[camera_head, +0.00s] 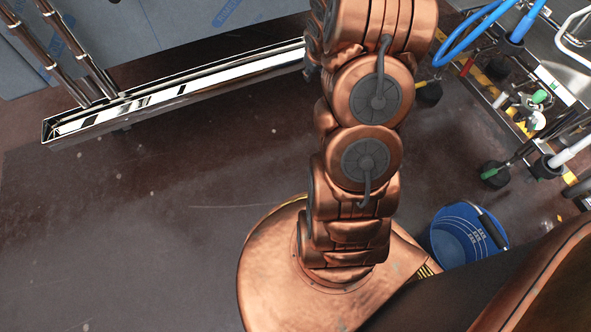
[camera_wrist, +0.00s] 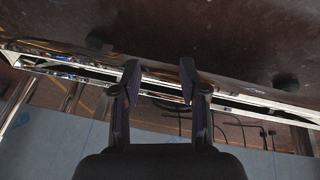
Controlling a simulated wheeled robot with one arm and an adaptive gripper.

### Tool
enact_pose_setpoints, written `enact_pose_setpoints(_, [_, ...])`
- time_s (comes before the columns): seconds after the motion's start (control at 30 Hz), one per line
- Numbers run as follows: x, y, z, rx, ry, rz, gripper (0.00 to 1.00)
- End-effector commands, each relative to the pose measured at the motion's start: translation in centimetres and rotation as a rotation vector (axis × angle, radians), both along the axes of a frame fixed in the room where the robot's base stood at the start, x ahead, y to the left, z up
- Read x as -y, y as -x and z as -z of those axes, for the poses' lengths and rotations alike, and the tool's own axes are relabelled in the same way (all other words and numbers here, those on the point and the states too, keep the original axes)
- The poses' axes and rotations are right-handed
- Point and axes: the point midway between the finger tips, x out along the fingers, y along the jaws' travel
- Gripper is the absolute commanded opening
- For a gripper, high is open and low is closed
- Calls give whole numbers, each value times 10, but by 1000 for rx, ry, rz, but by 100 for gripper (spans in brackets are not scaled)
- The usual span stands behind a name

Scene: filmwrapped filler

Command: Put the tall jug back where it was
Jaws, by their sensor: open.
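I cannot make out a tall jug in either view. My gripper (camera_wrist: 159,82) shows in the wrist view with its two dark fingers spread apart and nothing visible between them. Behind the fingers a shiny metal ledge crosses the picture; I cannot tell how far it is from them. In the head view my copper arm rises through the middle and my gripper is not visible.
A long polished steel trough (camera_head: 92,118) runs along the left, below blue-wrapped panels (camera_head: 190,22). A blue bucket (camera_head: 455,240) stands on the floor at right. Hoses and black-footed equipment (camera_head: 545,165) crowd the upper right. The dark floor (camera_head: 130,220) at left is clear.

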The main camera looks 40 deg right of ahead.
Motion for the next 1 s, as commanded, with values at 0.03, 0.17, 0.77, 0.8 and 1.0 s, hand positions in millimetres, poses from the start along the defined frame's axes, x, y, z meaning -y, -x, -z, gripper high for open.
enact_pose_setpoints(0.03, [-16, 3, -14, -25, 1, -5, 43])
enact_pose_setpoints(0.17, [-53, 18, -41, -95, -8, -1, 43])
enact_pose_setpoints(0.77, [-232, 166, -142, -436, -110, -5, 43])
enact_pose_setpoints(0.8, [-242, 179, -148, -458, -120, -8, 43])
enact_pose_setpoints(1.0, [-290, 248, -172, -573, -167, -29, 43])
